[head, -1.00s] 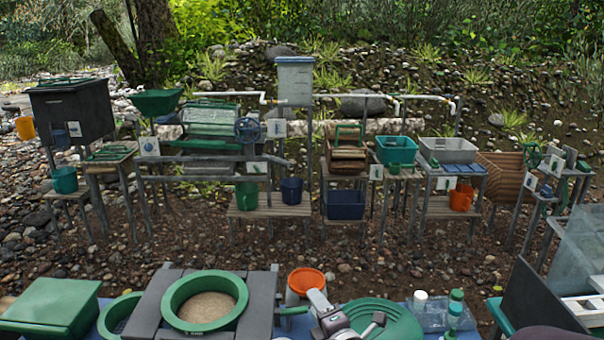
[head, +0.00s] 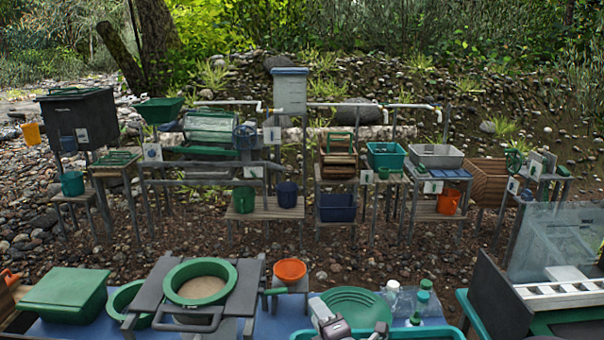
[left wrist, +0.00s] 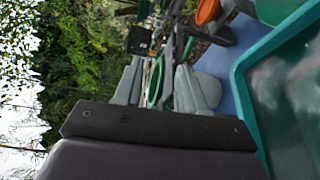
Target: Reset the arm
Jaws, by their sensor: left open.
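My left gripper (head: 345,321) shows at the bottom middle of the head view, low over the near edge of the blue table. Only its upper parts show there. In the left wrist view its two grey fingers (left wrist: 160,88) stand apart with nothing held between them. A teal-rimmed tray (head: 420,333) lies close beside the gripper, and its rim also shows at the right of the left wrist view (left wrist: 245,75). My right gripper is not in view.
A green pan (head: 355,304), clear bottles (head: 422,303), an orange bowl (head: 290,270), a green sieve ring (head: 168,285) and a green lidded box (head: 65,294) crowd the near table. A clear-sided unit (head: 553,250) stands right. Gravel lies beyond, before the stands.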

